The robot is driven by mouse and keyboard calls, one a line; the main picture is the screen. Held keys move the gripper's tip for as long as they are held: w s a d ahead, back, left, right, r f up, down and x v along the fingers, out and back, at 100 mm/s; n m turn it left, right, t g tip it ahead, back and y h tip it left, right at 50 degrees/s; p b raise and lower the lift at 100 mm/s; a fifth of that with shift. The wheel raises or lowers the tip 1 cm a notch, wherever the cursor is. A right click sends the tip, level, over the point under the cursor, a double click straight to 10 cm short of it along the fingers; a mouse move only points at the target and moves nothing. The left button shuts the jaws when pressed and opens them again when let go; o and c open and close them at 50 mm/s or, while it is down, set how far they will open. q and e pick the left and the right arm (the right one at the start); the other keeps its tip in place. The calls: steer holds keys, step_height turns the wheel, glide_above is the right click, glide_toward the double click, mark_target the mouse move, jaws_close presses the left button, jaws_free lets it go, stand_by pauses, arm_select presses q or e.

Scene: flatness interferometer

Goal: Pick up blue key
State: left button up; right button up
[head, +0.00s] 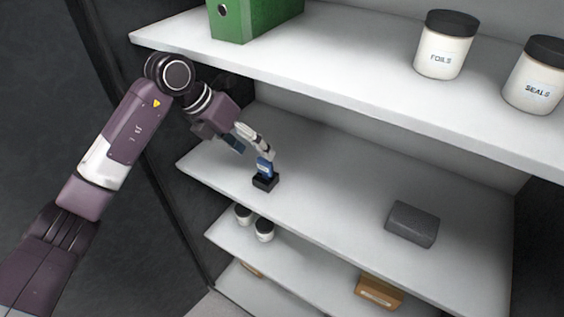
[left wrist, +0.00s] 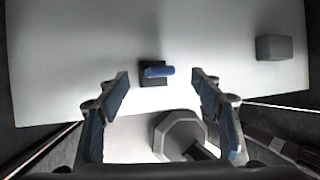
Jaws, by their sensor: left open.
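The blue key (head: 264,167) stands upright in a small black holder (head: 265,183) on the middle shelf, near its front left. In the left wrist view the blue key (left wrist: 159,71) shows ahead of the fingers, over the black holder (left wrist: 152,82). My left gripper (head: 262,152) is at the key in the head view, and its fingers partly overlap the key's top there. In the left wrist view the left gripper (left wrist: 163,85) is open, with its blue-padded fingers wide apart and nothing between their tips. My right gripper is not in view.
A dark grey block (head: 412,224) lies on the same shelf to the right. The upper shelf (head: 330,68) overhangs, with a green binder (head: 250,18) and jars marked FOILS (head: 445,50) and SEALS (head: 533,82). Small jars (head: 264,230) and a brown box (head: 379,292) are below.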

mark_target(261, 161)
arm_select(q)
step_height(261, 161, down, 2)
steer(key=shift+d+f+p, duration=0.1)
steer(key=shift+d+p, duration=0.05)
steer(key=shift+p, duration=0.55)
steer(key=p+x, duration=0.1)
steer(key=x, duration=0.1)
steer(key=shift+d+f, duration=0.25)
steer(key=shift+d, duration=0.15)
steer(key=shift+x, duration=0.8)
steer(key=shift+w+a, duration=0.1)
steer(key=c, duration=1.3)
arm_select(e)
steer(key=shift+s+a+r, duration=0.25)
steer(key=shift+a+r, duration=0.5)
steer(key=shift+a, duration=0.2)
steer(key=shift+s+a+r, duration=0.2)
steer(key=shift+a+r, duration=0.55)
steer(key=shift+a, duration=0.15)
